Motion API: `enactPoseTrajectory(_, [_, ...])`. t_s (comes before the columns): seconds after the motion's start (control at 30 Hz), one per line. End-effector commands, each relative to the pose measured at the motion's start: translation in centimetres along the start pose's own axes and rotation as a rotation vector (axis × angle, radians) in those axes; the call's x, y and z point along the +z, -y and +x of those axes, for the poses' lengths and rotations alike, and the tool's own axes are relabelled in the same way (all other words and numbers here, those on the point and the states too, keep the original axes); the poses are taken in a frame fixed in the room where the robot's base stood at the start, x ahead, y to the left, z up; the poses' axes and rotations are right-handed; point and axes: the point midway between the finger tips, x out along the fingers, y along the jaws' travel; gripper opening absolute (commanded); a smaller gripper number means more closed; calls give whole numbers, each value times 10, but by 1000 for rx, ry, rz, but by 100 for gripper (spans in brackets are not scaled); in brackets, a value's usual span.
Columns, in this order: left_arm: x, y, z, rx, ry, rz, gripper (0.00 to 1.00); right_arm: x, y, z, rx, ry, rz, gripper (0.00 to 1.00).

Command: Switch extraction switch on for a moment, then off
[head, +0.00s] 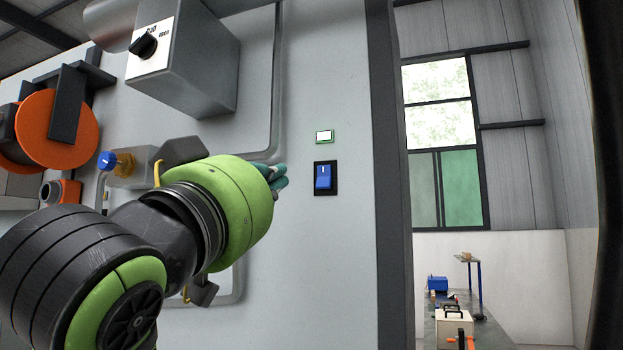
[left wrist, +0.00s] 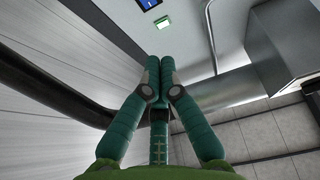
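The extraction switch is a blue rocker (head: 323,178) in a black frame on the grey wall panel, with a white mark near its top. In the left wrist view, the blue switch (left wrist: 149,4) is cut off at the top edge. My left gripper (head: 279,178) is just left of the switch in the head view, apart from it and partly hidden by my wrist. In the left wrist view, its green fingers (left wrist: 158,82) are closed together with nothing visible between them. My right gripper is not in view.
A small green-framed plate (head: 324,136) sits above the switch. A grey box with a black knob (head: 147,45) juts from the wall at upper left, and a conduit (head: 276,100) runs down beside it. A dark post (head: 386,180) edges the panel at right.

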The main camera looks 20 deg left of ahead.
Motion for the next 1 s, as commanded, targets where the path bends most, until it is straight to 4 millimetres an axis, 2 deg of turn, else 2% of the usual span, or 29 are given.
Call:
enactPoseTrajectory(0.17, [-1,0,6,0,1,1,0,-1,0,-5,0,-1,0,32])
enactPoseTrajectory(0.27, [-3,0,18,0,4,1,0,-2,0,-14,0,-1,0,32])
enactPoseTrajectory(0.67, [-5,0,102,-2,6,2,0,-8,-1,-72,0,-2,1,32])
enactPoseTrajectory(0.8, [12,0,118,-1,6,3,0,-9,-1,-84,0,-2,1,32])
enactPoseTrajectory(1.0, [26,1,128,-1,2,0,0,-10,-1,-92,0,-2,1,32])
